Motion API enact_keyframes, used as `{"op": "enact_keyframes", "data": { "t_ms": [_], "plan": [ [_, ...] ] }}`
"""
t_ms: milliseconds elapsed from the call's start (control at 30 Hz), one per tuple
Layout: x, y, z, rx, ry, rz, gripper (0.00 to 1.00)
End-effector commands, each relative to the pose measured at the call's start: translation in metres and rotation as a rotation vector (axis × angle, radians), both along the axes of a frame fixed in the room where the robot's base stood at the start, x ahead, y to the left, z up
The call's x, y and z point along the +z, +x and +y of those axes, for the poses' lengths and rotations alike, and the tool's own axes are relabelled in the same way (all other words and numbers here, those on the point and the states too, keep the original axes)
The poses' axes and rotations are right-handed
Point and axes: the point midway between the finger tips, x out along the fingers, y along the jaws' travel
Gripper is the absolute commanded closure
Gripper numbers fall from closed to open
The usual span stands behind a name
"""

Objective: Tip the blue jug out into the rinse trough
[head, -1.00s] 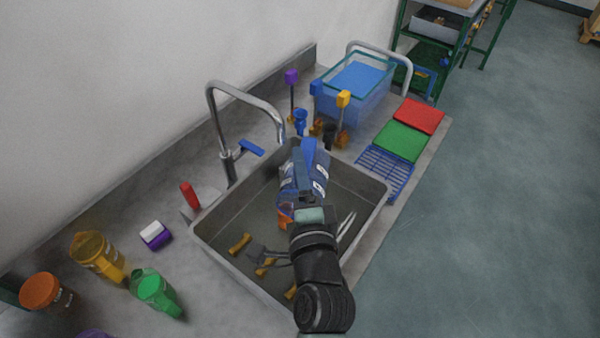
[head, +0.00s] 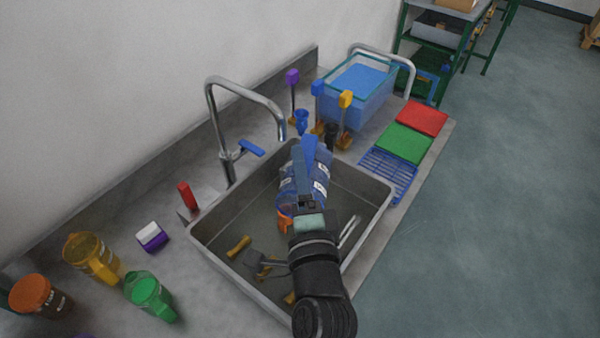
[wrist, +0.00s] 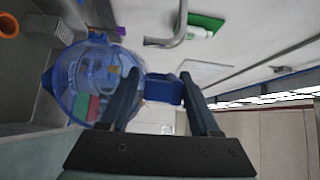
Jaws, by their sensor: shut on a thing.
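The blue jug (head: 321,172) is see-through with white labels and hangs over the rinse trough (head: 212,238), a steel sink set in the counter. My gripper (head: 304,176) is shut on the jug's handle. In the wrist view the jug (wrist: 82,82) lies to the left of my gripper (wrist: 163,92), with its handle between the two fingers. The jug looks tilted, but its exact angle and whether anything is flowing out cannot be told. My arm and gripper hide part of the jug and the trough.
A tall tap (head: 245,90) arches from behind the trough. Yellow-handled tools (head: 239,245) lie in it. Amber (head: 92,257) and green (head: 149,294) jugs stand at left. A blue rack (head: 388,175), a green board (head: 404,144) and a blue tub (head: 355,95) are at right.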

Motion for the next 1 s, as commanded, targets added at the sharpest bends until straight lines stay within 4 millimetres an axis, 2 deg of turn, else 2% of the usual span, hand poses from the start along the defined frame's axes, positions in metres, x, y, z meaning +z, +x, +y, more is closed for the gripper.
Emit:
{"op": "enact_keyframes", "data": {
  "t_ms": [1000],
  "plan": [
    [0.0007,-0.0085,0.0016,-0.001,-0.015,-0.078,1.00]
  ]
}}
